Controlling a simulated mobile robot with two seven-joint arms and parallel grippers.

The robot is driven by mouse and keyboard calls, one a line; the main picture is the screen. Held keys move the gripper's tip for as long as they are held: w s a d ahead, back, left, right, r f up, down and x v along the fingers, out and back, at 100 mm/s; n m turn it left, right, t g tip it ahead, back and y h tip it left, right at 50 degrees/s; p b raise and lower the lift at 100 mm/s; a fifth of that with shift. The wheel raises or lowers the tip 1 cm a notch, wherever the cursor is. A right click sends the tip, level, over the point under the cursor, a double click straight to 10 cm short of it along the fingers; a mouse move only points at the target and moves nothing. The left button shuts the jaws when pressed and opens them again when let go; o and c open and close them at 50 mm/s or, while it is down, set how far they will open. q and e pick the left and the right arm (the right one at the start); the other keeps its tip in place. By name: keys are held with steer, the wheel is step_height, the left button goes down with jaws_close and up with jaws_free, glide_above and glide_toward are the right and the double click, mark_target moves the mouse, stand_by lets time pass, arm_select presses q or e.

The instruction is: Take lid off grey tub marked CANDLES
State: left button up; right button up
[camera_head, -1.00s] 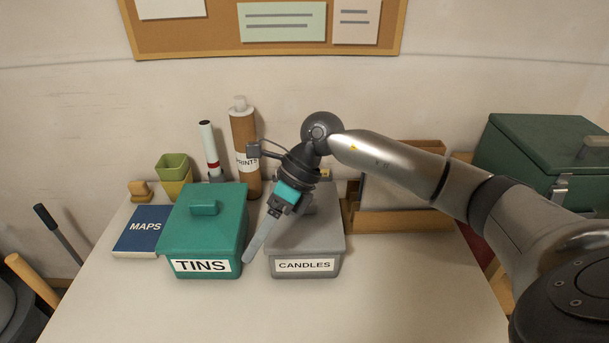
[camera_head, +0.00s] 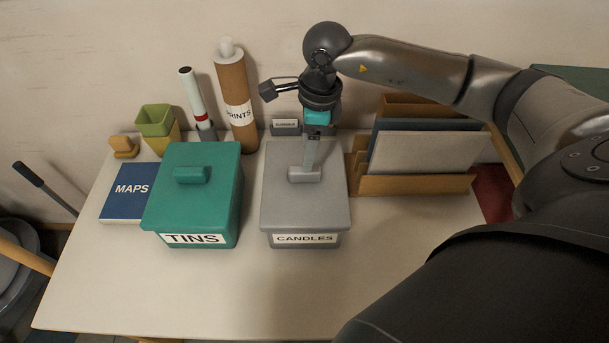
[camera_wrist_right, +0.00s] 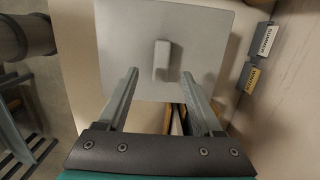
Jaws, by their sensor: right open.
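The grey tub marked CANDLES (camera_head: 305,240) stands on the table with its flat grey lid (camera_head: 285,210) on. The lid has a small block handle (camera_head: 296,177) in its middle. My right gripper (camera_head: 307,168) is above the lid, its fingers pointing down at the handle; one finger hides part of it. In the right wrist view the gripper (camera_wrist_right: 160,78) is open, and the handle (camera_wrist_right: 161,60) shows in line with the gap between the fingertips. Nothing is between the fingers that I can tell as held. My left gripper is not in view.
A teal tub marked TINS (camera_head: 190,220) stands close on the left, beside a blue MAPS book (camera_head: 128,190). A PRINTS tube (camera_head: 237,100) stands behind. A wooden file rack (camera_head: 415,185) is close on the right. The table front (camera_head: 230,290) is clear.

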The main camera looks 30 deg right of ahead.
mark_target(304, 177)
steer(key=f, duration=0.7)
steer(key=shift+w+a+f, duration=0.15)
steer(key=shift+w+a, duration=0.1)
steer(key=shift+w, duration=0.05)
steer(key=shift+c, duration=0.3)
jaws_close()
